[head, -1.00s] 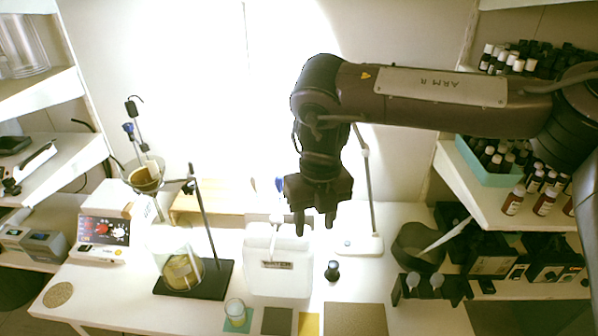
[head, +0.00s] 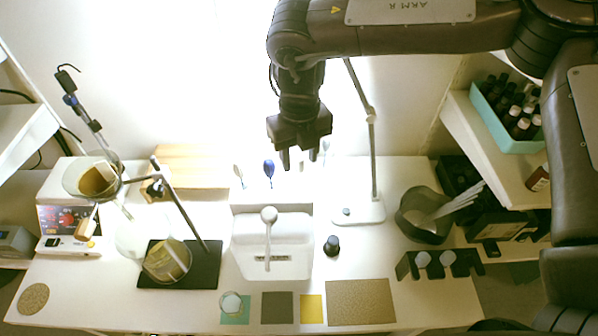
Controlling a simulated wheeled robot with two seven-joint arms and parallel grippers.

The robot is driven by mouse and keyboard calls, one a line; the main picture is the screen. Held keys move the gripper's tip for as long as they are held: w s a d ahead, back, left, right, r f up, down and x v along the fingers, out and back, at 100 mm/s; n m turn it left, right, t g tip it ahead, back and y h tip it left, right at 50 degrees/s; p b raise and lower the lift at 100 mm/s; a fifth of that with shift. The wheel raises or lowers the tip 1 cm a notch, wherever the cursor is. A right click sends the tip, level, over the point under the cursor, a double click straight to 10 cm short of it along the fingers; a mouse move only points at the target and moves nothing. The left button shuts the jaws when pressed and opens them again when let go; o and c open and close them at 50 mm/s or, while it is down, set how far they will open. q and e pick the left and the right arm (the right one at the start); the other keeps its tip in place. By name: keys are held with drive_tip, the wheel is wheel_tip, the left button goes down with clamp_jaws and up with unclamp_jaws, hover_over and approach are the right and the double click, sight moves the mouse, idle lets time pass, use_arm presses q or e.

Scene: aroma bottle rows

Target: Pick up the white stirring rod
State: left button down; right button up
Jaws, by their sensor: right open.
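My right gripper (head: 299,158) hangs open and empty, pointing down, above the back middle of the white table (head: 300,209). Behind and below it, several upright sticks with rounded heads stand at the back of a white box: a white one (head: 239,172), a blue one (head: 268,168) and a pale one (head: 326,148) partly behind the gripper. I cannot tell which of the white ones is the stirring rod. My left gripper is not in view.
A clamp stand (head: 184,207) with a funnel and flask is on the left. A lamp stand (head: 371,150) rises right of the gripper. A dark bowl (head: 413,226) holds pale sticks. Bottles in a teal tray (head: 487,111) fill the right shelf. Coloured mats line the front.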

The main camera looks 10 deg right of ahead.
sight(299, 181)
wheel_tip(299, 181, down, 4)
drive_tip(key=shift+r+p, duration=0.25)
drive_tip(key=shift+p, duration=0.3)
drive_tip(key=c, duration=0.9)
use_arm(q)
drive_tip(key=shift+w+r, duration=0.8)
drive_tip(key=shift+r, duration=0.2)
